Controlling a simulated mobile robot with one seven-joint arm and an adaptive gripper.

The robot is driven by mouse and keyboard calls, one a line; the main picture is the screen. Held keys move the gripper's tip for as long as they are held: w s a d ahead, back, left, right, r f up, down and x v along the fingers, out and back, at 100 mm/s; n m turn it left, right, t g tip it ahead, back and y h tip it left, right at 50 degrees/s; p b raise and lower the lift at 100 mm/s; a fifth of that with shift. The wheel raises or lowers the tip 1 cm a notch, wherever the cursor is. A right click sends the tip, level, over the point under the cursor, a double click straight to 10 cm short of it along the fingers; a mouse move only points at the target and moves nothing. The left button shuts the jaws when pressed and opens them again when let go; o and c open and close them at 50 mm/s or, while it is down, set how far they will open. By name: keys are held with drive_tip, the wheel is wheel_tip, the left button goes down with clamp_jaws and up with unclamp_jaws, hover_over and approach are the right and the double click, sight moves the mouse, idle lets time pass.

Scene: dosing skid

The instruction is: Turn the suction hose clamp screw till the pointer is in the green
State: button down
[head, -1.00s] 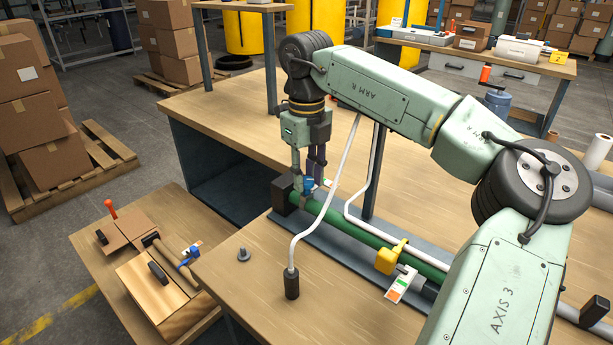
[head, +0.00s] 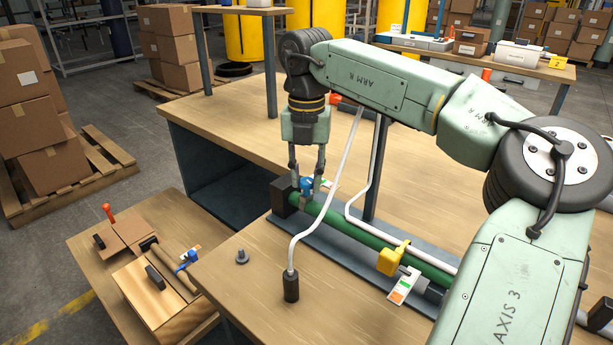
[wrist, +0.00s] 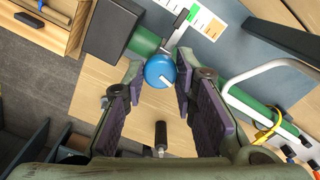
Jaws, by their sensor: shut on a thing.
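The blue clamp screw knob (head: 307,184) sits on top of the green suction hose (head: 340,222), near its dark end block. My gripper (wrist: 161,62) is shut on the blue knob (wrist: 160,71), one finger on each side; the knob has a white mark on its face. A scale card (wrist: 204,20) with white, green and orange parts lies beside the clamp. A dark pointer (wrist: 181,19) appears at the white end of the card, just outside the green, though its tip is hard to read. In the head view, my fingers partly hide the knob.
A yellow clamp (head: 391,259) with its own scale card (head: 403,286) sits farther along the hose. A white cable runs to a black upright piece (head: 291,286) in front. A small grey part (head: 242,256) lies on the bench. A dark post (head: 375,170) stands behind.

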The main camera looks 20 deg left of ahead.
sight(306, 180)
drive_tip(key=shift+m, duration=0.9)
drive_tip(key=c, duration=1.3)
unclamp_jaws()
drive_tip(key=shift+r, duration=0.15)
wheel_tip(306, 180, up, 12)
